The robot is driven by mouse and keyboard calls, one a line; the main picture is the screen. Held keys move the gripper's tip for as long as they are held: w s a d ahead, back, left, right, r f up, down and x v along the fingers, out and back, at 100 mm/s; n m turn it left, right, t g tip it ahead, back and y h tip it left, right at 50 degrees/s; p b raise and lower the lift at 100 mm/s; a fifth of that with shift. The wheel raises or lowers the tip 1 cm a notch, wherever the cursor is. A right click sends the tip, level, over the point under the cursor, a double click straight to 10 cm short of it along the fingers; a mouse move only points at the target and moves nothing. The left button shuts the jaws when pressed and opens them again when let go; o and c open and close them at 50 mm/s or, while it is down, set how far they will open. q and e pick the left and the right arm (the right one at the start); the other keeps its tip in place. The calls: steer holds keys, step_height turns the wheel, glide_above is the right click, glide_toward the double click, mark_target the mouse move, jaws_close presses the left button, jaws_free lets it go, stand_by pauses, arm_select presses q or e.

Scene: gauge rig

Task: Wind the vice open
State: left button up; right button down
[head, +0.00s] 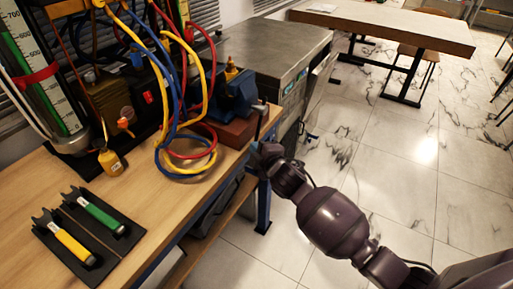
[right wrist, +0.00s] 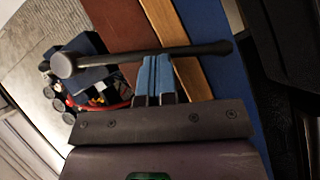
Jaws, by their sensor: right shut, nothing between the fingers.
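The blue vice (head: 237,95) stands on a red-brown block (head: 228,131) at the bench's right edge. Its dark bar handle (head: 262,118) hangs on the side facing the aisle, tilted. My right gripper (head: 259,150) is at the bench edge, just below the handle. In the right wrist view the handle (right wrist: 200,49) runs crosswise at the tips of my right gripper (right wrist: 157,75), with a round knob at its left end. The blue fingers are closed together with nothing between them. Whether they touch the bar I cannot tell. My left gripper is not in view.
Red, blue and yellow hoses (head: 185,165) loop over the bench left of the vice. A grey metal cabinet (head: 262,50) stands behind.

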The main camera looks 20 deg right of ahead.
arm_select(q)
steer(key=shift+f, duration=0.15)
arm_select(e)
steer(key=shift+w+d+f, duration=0.1)
steer(key=shift+f, duration=0.1)
